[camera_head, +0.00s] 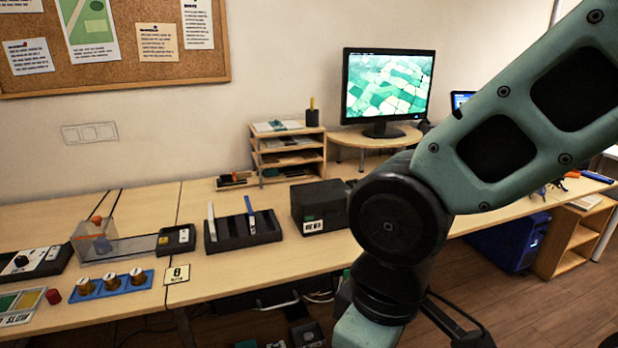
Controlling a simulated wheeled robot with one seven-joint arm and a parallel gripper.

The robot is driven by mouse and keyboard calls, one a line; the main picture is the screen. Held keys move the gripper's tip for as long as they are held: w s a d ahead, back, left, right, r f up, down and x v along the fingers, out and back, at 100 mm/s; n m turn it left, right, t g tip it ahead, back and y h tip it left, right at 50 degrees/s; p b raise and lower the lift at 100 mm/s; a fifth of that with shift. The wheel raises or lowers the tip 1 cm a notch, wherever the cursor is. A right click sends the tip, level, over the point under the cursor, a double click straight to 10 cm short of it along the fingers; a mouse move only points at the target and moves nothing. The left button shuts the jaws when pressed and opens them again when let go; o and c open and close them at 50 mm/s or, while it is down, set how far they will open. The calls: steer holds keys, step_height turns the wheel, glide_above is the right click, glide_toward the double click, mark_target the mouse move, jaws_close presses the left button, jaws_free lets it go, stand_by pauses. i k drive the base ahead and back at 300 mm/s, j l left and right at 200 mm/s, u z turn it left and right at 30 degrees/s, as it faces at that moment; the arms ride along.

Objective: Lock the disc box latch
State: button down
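A dark closed box (320,203) with a small white label stands on the bench, just left of my arm. It may be the disc box, but I cannot tell for sure. No latch is clear enough to make out on it at this size, so I cannot tell a latch's state. My arm fills the right side, coming from the upper right to a black joint and then down past the bench's front edge. My gripper is outside the picture.
A black slotted rack (242,231) with a white and a blue upright piece stands left of the box. A small wooden shelf (289,152) and a monitor (388,86) stand behind. The bench (235,263) is bare in front of the rack.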

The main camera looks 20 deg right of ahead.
mark_target(311, 225)
steer(key=z, duration=0.35)
steer(key=i+l+u, duration=0.15)
steer(key=i+u, duration=0.2)
steer(key=i, duration=0.65)
